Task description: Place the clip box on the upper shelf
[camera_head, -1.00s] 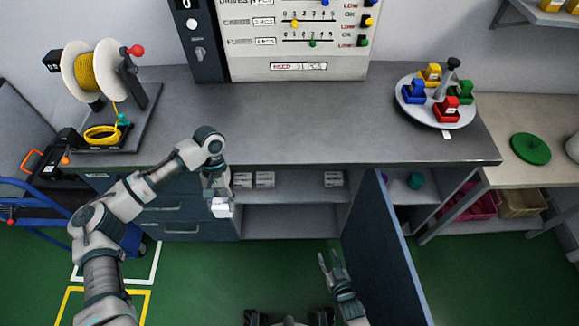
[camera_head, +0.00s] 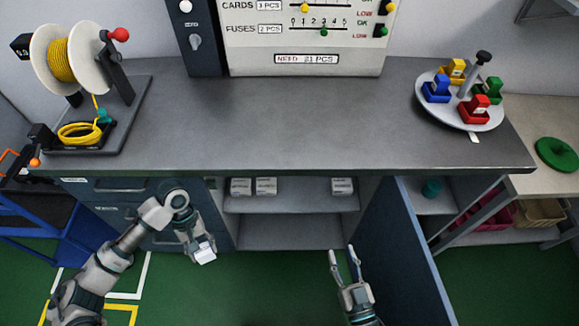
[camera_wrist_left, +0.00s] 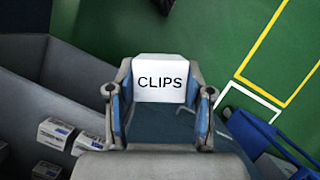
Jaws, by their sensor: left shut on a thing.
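The white clip box (camera_head: 205,254) is held in my left gripper (camera_head: 199,243), in front of the cabinet under the bench. In the left wrist view the clip box (camera_wrist_left: 161,80) shows the word CLIPS, and the fingers of my left gripper (camera_wrist_left: 160,100) are shut on its two sides. The upper shelf (camera_head: 290,203) inside the open cabinet lies to the right of the box and holds white boxes at its left and right. The lower shelf (camera_head: 290,235) looks bare. My right gripper (camera_head: 346,268) is open and empty, in front of the cabinet's right side.
The open cabinet door (camera_head: 408,250) juts out to the right of the opening. Drawers (camera_head: 120,185) lie to the left. The bench top (camera_head: 290,125) carries a yellow cable reel (camera_head: 62,60) and a round tray (camera_head: 435,103) of coloured bins. The upper shelf's middle is clear.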

